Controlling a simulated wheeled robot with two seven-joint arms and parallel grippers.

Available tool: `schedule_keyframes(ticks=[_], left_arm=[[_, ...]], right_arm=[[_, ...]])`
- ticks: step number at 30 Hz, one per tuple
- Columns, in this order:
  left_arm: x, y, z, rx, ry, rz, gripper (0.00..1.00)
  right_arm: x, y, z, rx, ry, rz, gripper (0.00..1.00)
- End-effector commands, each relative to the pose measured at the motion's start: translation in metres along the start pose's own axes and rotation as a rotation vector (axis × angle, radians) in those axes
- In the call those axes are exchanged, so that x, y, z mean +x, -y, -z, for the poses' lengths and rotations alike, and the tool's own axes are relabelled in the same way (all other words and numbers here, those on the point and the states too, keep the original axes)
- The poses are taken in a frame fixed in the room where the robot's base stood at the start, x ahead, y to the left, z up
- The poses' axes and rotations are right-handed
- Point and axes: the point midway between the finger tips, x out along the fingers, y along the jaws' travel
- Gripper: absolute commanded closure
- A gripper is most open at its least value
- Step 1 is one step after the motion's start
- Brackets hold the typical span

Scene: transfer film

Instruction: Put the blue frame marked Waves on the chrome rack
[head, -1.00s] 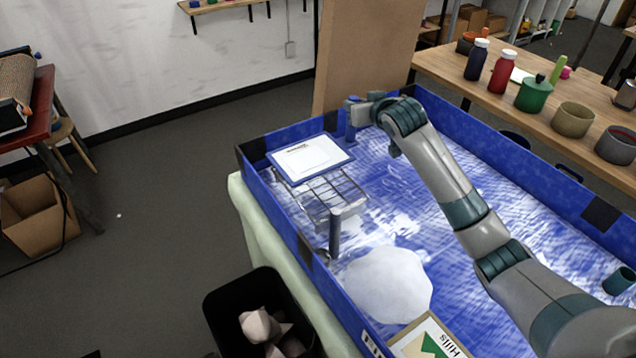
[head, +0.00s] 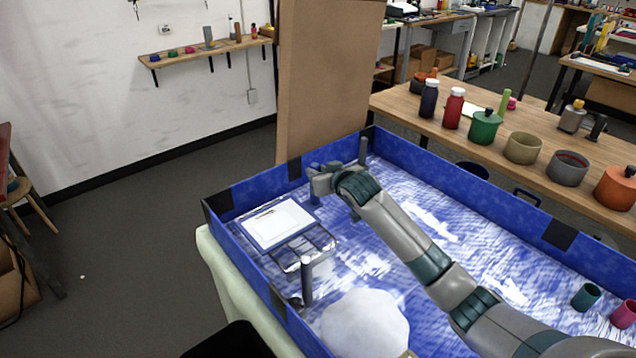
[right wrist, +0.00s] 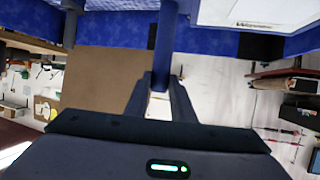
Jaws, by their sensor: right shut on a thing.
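The blue frame marked Waves (head: 291,234), with a white panel inside, is in the left part of the blue basin. Its edge and lettering also show at the top right of the right wrist view (right wrist: 252,24). It is over or against the far part of the chrome rack (head: 318,236); I cannot tell whether it rests on it. My right gripper (head: 316,183) is shut on the frame's far right side, where a blue upright bar (right wrist: 165,45) shows between the fingers in the wrist view. My left gripper is not in view.
The blue basin (head: 440,168) holds rippling water and a round white thing (head: 365,325). Dark posts (head: 307,280) stand near the rack and far wall. A brown board (head: 325,85) rises behind. A wooden bench (head: 400,100) with bottles and pots is at right.

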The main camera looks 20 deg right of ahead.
Motion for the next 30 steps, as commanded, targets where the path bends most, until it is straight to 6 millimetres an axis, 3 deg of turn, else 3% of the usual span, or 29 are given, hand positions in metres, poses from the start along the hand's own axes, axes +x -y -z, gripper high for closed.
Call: schedule_keyframes(ticks=[5,13,26,27,29,30], left_arm=[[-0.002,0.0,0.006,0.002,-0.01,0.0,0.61],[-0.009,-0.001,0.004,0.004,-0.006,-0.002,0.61],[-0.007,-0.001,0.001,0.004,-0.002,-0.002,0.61],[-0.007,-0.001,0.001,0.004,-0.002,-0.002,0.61],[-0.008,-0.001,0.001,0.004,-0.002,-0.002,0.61],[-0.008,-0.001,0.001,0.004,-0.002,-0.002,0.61]], right_arm=[[0.002,0.0,-0.005,0.001,-0.001,0.001,1.0],[0.013,0.0,-0.031,0.0,0.0,0.001,1.0],[0.015,0.0,-0.036,0.0,-0.001,0.001,1.0],[0.015,0.0,-0.037,0.0,0.0,0.0,0.76],[0.015,0.0,-0.037,0.0,0.0,0.0,0.61],[0.015,0.0,-0.037,0.0,0.0,0.0,0.59]])
